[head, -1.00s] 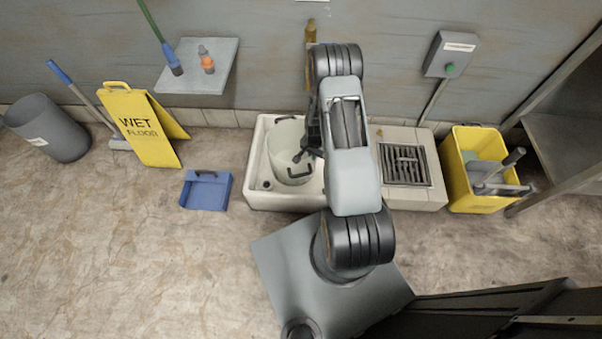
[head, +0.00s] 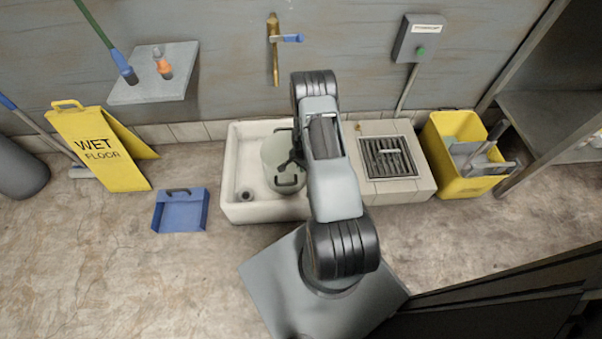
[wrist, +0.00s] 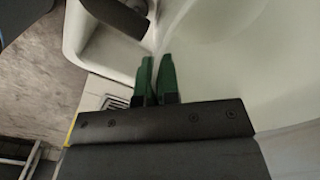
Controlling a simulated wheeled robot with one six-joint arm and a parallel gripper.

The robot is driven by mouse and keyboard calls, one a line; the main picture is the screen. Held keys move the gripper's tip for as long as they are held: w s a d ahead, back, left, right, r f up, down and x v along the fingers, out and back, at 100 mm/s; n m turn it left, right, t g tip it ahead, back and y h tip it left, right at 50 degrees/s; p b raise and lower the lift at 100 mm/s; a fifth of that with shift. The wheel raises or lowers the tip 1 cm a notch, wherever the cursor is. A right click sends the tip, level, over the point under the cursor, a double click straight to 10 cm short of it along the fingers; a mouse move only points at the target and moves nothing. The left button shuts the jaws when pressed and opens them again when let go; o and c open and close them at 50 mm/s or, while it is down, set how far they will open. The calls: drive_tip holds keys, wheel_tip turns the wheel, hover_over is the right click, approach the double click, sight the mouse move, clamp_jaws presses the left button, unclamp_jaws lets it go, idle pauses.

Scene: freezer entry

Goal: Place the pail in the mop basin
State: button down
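The pale grey-green pail (head: 275,152) is upright inside the white mop basin (head: 237,165) in the head view, right of the basin's drain hole. I cannot tell whether its bottom rests on the basin floor. My gripper (head: 296,158) is at the pail's right side, partly hidden by my arm. In the wrist view the green fingers of my gripper (wrist: 156,60) are close together, with the pail's thin pale rim between them. The pail's inner wall (wrist: 235,70) fills the right of that view.
A tiled ledge with a floor grate (head: 388,157) and a yellow bucket (head: 455,165) stand right of the basin. A blue dustpan (head: 181,212) and a yellow wet-floor sign (head: 98,150) are to the left. A tap (head: 273,45) is on the wall above. Open floor lies front left.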

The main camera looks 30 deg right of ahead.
drive_tip(key=shift+f+b, duration=0.6)
drive_tip(key=shift+f, duration=1.3)
drive_tip(key=shift+f, duration=0.15)
drive_tip(key=c, duration=1.4)
unclamp_jaws()
drive_tip(key=shift+o, duration=0.2)
